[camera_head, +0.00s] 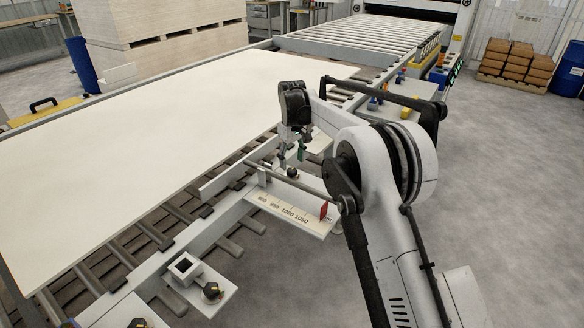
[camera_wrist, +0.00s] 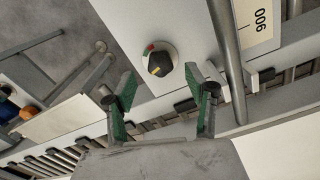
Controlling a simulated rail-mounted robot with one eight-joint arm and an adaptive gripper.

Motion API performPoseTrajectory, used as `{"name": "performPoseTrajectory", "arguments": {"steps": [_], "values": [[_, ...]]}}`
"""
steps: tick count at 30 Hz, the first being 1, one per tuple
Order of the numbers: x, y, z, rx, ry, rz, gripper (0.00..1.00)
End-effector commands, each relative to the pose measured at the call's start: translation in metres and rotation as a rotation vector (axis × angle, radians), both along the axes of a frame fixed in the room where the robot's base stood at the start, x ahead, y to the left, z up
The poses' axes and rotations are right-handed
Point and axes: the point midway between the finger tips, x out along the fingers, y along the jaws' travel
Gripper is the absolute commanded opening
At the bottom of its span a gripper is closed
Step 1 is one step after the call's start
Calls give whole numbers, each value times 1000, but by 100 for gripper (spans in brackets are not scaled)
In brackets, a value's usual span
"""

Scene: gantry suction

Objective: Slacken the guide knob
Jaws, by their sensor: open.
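The guide knob (camera_wrist: 158,62) is a round black knob with a yellow pointer line, on a pale plate with red and green marks. It sits just beyond my gripper (camera_wrist: 161,84) in the wrist view. My green-padded fingers are open and apart, with the knob showing between and past their tips, not gripped. In the head view, the knob (camera_head: 292,172) is small and dark, below my gripper (camera_head: 292,156), beside the guide rod. A scale plate (camera_head: 290,212) reading 900 to 1050, with a red pointer (camera_head: 323,210), lies in front of it.
A large white panel (camera_head: 150,130) covers the roller conveyor at left. A grey rod (camera_wrist: 227,60) runs close to the right finger. Another black knob (camera_head: 212,291) is on a bracket at the front. Orange (camera_wrist: 29,113) and blue parts lie left. Open floor is at right.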

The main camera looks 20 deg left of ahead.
Motion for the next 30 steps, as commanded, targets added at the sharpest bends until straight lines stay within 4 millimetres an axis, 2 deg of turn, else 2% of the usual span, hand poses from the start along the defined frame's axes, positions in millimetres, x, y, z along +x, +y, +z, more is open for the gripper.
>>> {"name": "performPoseTrajectory", "arguments": {"steps": [6,12,18,30], "values": [[0,0,44,0,0,0,50],[0,0,71,0,0,0,50],[0,0,81,0,0,0,50],[0,0,81,0,0,0,50]]}}
